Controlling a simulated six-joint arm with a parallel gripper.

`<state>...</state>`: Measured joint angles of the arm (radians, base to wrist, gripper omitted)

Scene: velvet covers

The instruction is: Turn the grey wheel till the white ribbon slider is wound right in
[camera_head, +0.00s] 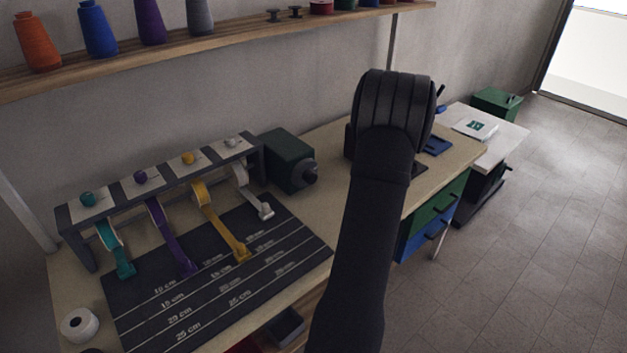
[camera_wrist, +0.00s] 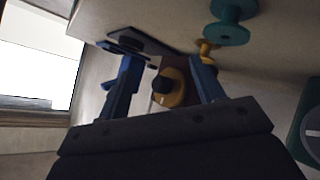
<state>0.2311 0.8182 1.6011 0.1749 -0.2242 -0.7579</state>
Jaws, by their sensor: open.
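In the head view, the white ribbon (camera_head: 240,176) hangs from the right end of a grey rack (camera_head: 163,179). Its pale slider (camera_head: 266,212) lies on the dark measuring mat, a short way out from the rack. A small grey wheel (camera_head: 232,142) sits on the rack's top above this ribbon. My gripper is hidden behind my dark arm in the head view, right of the rack and apart from it. In the wrist view my gripper (camera_wrist: 163,65) shows two blue fingers spread open, with nothing held. I cannot make out the grey wheel or white slider there.
Teal (camera_head: 112,246), purple (camera_head: 166,233) and yellow (camera_head: 219,220) ribbons lie beside the white one. A green box (camera_head: 287,160) with a dark round knob stands just right of the rack. A shelf (camera_head: 210,43) with spools runs above. A white roll (camera_head: 79,325) is at front left.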

